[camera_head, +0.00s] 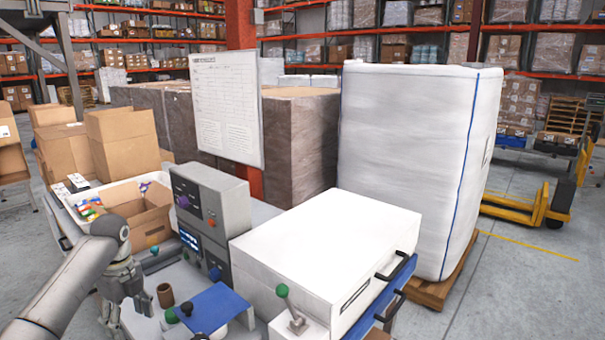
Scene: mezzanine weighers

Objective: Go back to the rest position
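My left arm comes in from the lower left, and my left gripper (125,314) points down at the near left of the work counter. Its fingers look spread apart with nothing visible between them. A small brown cup (165,295) stands just to its right, apart from it. My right gripper is not in view.
A grey control box (208,212) stands behind the cup, and a blue plate (213,307) lies right of it. A white cabinet (325,240) with a green-knobbed lever (284,298) fills the counter's right. A white tray (76,205) holds an open carton (147,217) and small packets.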

